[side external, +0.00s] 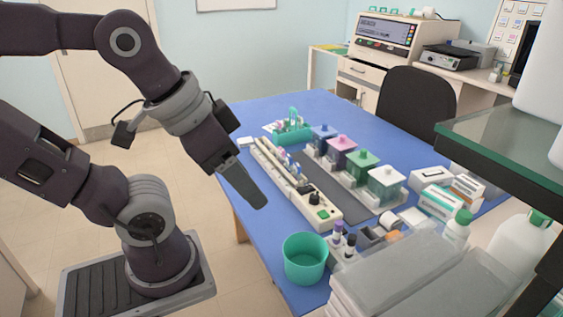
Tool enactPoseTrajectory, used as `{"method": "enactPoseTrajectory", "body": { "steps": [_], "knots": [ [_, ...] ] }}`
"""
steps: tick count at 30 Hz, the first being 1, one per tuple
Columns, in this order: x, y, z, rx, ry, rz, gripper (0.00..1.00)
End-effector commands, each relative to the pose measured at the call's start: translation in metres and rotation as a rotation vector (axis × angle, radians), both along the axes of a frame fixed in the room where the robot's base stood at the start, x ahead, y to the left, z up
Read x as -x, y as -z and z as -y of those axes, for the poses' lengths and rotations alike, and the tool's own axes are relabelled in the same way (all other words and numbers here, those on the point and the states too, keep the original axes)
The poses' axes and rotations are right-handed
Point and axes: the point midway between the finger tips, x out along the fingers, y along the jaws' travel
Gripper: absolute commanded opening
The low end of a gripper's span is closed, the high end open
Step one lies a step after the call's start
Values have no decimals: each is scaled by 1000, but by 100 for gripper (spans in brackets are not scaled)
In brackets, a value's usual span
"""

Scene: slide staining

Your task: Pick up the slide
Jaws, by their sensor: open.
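My gripper (255,195) hangs at the left edge of the blue table, pointing down and to the right. It is open, and nothing shows between its fingers, which overlap from this side. It is in front of and left of a long cream device (322,214) with a black knob and a green button. Small pale and bluish pieces stand along this device, too small to tell apart. A teal rack (293,133) at the far end of the table has a loop handle and small items beside it. I cannot make out a single slide with certainty.
Staining jars with blue, pink, green and white (386,176) lids stand in a row right of the device. A teal cup (305,259) stands at the near edge, beside small vials. Boxes (440,202), bottles and a glass shelf (510,150) crowd the right.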

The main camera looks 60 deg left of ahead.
Motion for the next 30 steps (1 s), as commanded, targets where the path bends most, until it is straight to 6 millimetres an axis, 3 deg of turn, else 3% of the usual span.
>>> {"method": "enactPoseTrajectory", "body": {
  "steps": [1,3,11,14,16,20,24,27,30],
  "knots": [
    [0,0,0,0,0,0,45],
    [0,0,0,0,0,0,35],
    [0,0,0,1,-2,0,35],
    [-18,-7,-7,40,-76,-21,35],
    [-51,-16,-22,103,-220,-54,35],
    [-137,-11,-88,210,-632,-119,35],
    [-206,33,-187,216,-1081,-144,35],
    [-230,72,-253,166,-1330,-127,35],
    [-239,102,-298,113,-1484,-101,35]
  ]
}}
